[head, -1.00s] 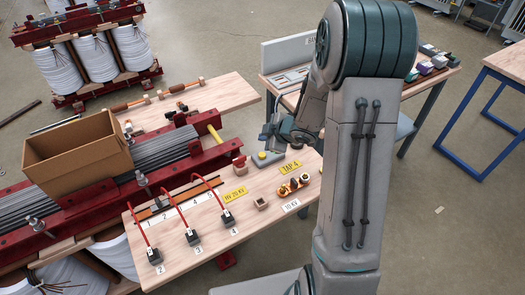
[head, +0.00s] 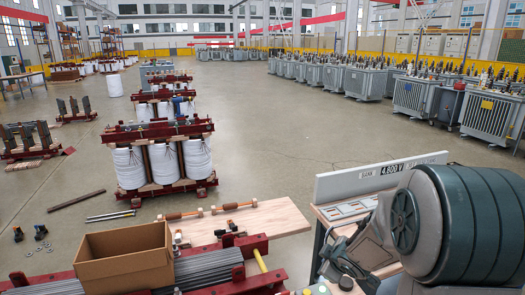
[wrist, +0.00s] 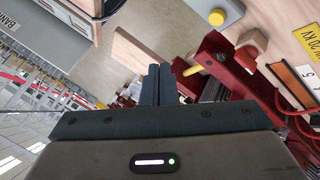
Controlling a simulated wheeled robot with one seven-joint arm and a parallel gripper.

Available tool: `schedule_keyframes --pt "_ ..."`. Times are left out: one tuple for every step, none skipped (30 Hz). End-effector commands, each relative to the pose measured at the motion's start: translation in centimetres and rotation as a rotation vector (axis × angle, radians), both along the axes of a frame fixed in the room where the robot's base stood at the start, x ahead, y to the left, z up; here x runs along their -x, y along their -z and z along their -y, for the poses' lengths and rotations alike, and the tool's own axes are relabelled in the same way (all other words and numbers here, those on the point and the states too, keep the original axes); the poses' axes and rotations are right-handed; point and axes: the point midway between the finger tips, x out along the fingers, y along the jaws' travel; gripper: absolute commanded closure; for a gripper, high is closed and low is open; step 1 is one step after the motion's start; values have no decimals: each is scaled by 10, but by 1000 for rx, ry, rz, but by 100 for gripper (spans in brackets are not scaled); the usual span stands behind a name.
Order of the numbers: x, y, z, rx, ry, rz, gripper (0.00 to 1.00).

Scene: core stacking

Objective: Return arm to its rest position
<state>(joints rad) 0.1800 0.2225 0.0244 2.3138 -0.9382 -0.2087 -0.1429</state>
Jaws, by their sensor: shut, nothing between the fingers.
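My gripper (wrist: 157,72) is shut and empty in the wrist view. Its two dark fingers lie together and point up the picture, above the floor and beside a dark red steel frame (wrist: 222,75). A grey box with a yellow button (wrist: 216,17) sits on a wooden board near the top of the wrist view. In the head view my bent arm fills the lower right corner. Its big ribbed joint hides part of the bench behind it, and the fingertips are hard to make out there.
An open cardboard box (head: 125,257) stands on the frame at lower left. A wooden board (head: 262,219) juts right from it.

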Motion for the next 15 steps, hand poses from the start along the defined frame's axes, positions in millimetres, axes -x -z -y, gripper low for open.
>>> schedule_keyframes --pt "10 -25 5 5 83 -3 100" --pt "17 -35 9 3 135 -12 100" --pt "27 -47 13 -3 204 -25 100" --pt "35 -55 15 -10 254 -36 100" --pt "44 -64 17 -21 304 -49 100" --pt "57 -74 19 -37 370 -67 100" --pt "67 -81 20 -50 416 -81 100" --pt "78 -88 20 -66 462 -96 100" --pt "93 -96 18 -89 519 -121 100" --pt "105 -101 17 -109 562 -142 100" --pt "117 -106 15 -131 603 -163 100" --pt "133 -113 11 -161 653 -193 100" --pt "145 -117 7 -184 687 -218 100" --pt "157 -121 3 -208 718 -243 100" --pt "172 -126 -3 -241 756 -277 100"
